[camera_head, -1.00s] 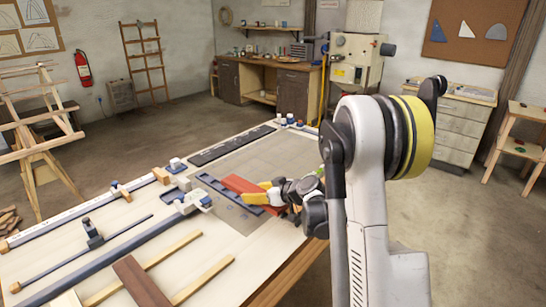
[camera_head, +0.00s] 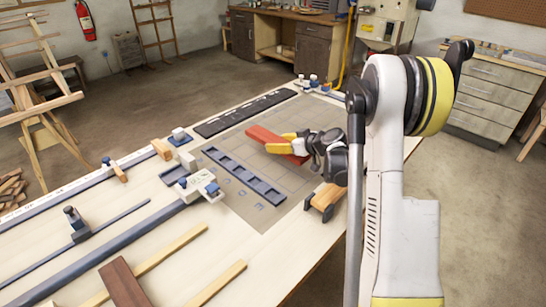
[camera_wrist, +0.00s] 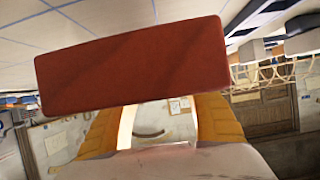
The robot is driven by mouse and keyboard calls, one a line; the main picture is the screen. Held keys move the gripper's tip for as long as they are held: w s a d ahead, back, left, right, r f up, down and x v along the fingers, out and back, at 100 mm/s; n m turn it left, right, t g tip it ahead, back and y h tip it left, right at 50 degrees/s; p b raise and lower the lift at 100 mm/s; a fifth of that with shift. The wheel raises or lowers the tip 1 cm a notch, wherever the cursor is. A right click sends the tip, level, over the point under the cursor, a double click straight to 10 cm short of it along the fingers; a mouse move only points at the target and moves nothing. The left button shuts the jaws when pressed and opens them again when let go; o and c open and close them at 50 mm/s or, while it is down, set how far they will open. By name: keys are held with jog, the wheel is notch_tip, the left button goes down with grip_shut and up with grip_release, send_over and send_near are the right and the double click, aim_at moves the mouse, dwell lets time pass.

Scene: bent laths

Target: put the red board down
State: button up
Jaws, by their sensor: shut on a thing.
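The red board (camera_head: 264,136) is held in my gripper (camera_head: 290,145), over the grey mat (camera_head: 256,208) on the workbench. In the head view its long side runs from upper left to lower right, beyond the dark blue slotted strip (camera_head: 243,176). I cannot tell whether it touches the mat. In the wrist view the board (camera_wrist: 135,65) fills the upper middle as a broad red face. The yellow fingers show below it, one on each side, and their tips are hidden behind the board.
A blue-and-white clamp (camera_head: 203,187) stands left of the strip. A dark slotted rail (camera_head: 245,113) lies along the far edge. A small wooden block with dark ends (camera_head: 323,201) sits at the bench's right edge. A brown board (camera_head: 124,283) rests on light laths in front.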

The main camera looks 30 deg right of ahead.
aim_at(264, 154)
jog(key=shift+w+a+f+b, duration=0.4)
jog(key=shift+w+a+f, duration=0.55)
jog(key=shift+w+a, duration=0.15)
jog(key=shift+w+f+b, duration=0.1)
jog(key=shift+f+b, duration=1)
jog(key=shift+f, duration=0.85)
jog(key=shift+d+f, duration=0.1)
jog(key=shift+f, duration=0.05)
jog(key=o, duration=1.3)
jog(key=shift+c, duration=0.2)
